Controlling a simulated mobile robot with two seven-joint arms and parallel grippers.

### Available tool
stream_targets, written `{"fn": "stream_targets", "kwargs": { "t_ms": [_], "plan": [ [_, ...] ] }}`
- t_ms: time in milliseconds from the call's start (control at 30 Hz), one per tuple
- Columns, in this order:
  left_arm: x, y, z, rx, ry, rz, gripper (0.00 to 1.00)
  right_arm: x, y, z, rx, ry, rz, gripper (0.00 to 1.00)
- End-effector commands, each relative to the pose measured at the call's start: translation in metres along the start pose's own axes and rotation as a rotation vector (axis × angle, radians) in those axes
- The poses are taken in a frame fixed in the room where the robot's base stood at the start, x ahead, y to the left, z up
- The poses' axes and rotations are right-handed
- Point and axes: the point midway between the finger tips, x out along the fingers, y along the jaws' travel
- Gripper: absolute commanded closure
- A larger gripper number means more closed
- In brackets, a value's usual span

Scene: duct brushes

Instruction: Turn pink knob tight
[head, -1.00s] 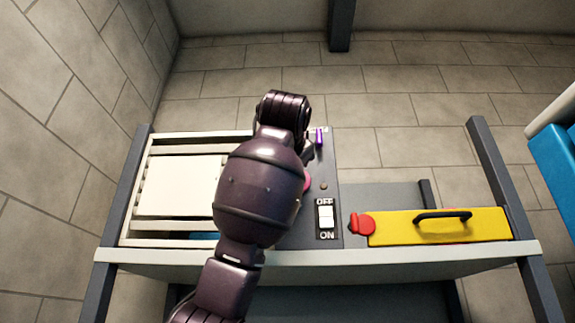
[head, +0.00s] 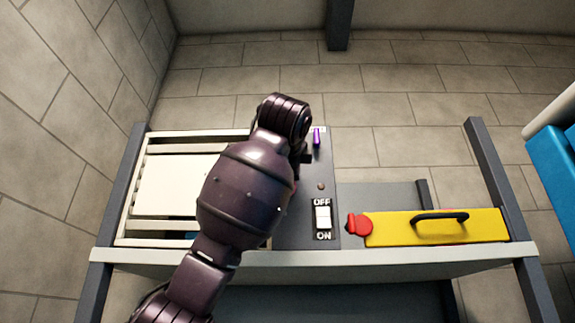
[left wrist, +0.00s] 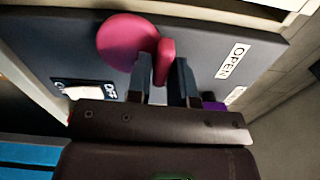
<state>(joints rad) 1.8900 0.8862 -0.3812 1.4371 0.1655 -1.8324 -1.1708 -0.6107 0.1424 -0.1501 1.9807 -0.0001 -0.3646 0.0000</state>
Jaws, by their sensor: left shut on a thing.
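The pink knob (left wrist: 125,38) shows in the left wrist view as a round disc with a raised tab on the grey panel. My left gripper (left wrist: 163,70) has its two fingers on either side of the tab and is shut on it. In the head view my left arm covers the knob, and the gripper (head: 303,158) shows only as a dark part beside the wrist. An OPEN label (left wrist: 230,61) is to the right of the knob in the left wrist view. My right gripper is not in view.
The grey panel (head: 322,180) also bears a purple lever (head: 317,138) and an OFF/ON switch (head: 323,217). A slatted white frame (head: 128,200) lies to the left. A yellow bar with a black handle (head: 395,229) and a red end piece (head: 359,226) lie to the right.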

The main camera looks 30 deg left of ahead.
Motion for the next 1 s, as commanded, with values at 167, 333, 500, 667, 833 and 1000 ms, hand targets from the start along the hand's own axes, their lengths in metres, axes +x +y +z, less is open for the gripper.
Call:
{"fn": "stream_targets", "kwargs": {
  "t_ms": [167, 333, 500, 667, 833, 1000],
  "plan": [
    [0.000, 0.001, 0.001, 0.167, -0.001, -0.001, 1.00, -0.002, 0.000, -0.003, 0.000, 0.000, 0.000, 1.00],
    [0.000, 0.002, 0.001, 0.329, -0.001, -0.001, 1.00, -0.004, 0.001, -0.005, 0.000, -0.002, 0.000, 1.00],
    [0.000, 0.004, 0.002, 0.491, -0.002, -0.001, 1.00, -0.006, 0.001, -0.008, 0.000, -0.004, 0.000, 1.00],
    [0.000, 0.005, 0.003, 0.642, -0.002, 0.000, 1.00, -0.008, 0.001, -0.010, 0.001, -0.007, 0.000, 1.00],
    [0.000, 0.007, 0.004, 0.804, -0.002, 0.002, 1.00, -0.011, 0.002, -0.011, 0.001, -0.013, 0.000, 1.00],
    [0.000, 0.009, 0.005, 0.965, -0.001, 0.002, 1.00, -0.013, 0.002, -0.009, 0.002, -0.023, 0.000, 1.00]
  ]
}}
